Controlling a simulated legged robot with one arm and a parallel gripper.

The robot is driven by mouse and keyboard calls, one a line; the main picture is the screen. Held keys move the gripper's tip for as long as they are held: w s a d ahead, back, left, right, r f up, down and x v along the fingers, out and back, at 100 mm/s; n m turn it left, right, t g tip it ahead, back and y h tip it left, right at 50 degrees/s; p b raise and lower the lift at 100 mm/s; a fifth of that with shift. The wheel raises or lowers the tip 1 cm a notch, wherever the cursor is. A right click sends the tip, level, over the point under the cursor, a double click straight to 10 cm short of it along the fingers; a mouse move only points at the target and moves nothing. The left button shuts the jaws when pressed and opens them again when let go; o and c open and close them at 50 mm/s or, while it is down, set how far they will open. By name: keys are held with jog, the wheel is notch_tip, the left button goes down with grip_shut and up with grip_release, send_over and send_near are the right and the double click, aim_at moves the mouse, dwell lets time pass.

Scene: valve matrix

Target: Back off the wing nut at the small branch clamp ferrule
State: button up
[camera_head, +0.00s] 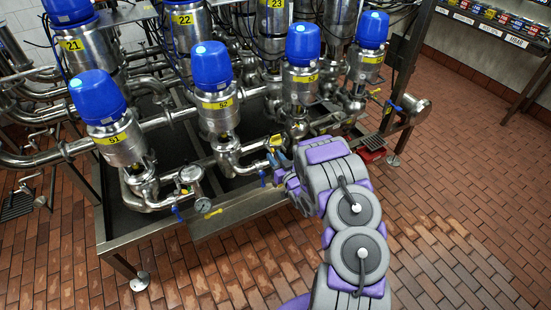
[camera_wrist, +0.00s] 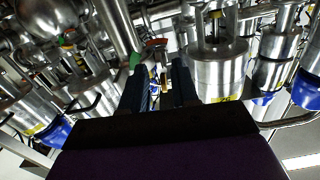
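My gripper (camera_head: 276,166) is at the front edge of the valve frame, beside the small branch piping under the valve marked 52. In the wrist view my gripper (camera_wrist: 158,78) shows two dark fingers apart, with a gap between them. A small brass-coloured piece (camera_wrist: 163,78) shows in the gap, beyond or between the fingertips; I cannot tell whether they touch it. The wing nut and clamp ferrule are too small and too hidden by the arm to make out for sure.
Blue-capped valves 51 (camera_head: 98,97), 52 (camera_head: 212,70) and 53 (camera_head: 302,46) stand in a row on the steel frame (camera_head: 240,208). A pressure gauge (camera_head: 190,174) is at the left. A red object (camera_head: 372,142) lies at the right. The brick floor (camera_head: 450,190) is clear.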

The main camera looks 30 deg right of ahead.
jog(key=shift+r, duration=0.1)
jog(key=s+p, duration=0.1)
jog(key=s, duration=0.4)
jog(key=s+p, duration=0.1)
jog(key=s, duration=0.5)
jog(key=s+p, duration=0.2)
jog(key=s, duration=0.4)
jog(key=shift+s+d, duration=0.15)
jog(key=shift+d, duration=0.2)
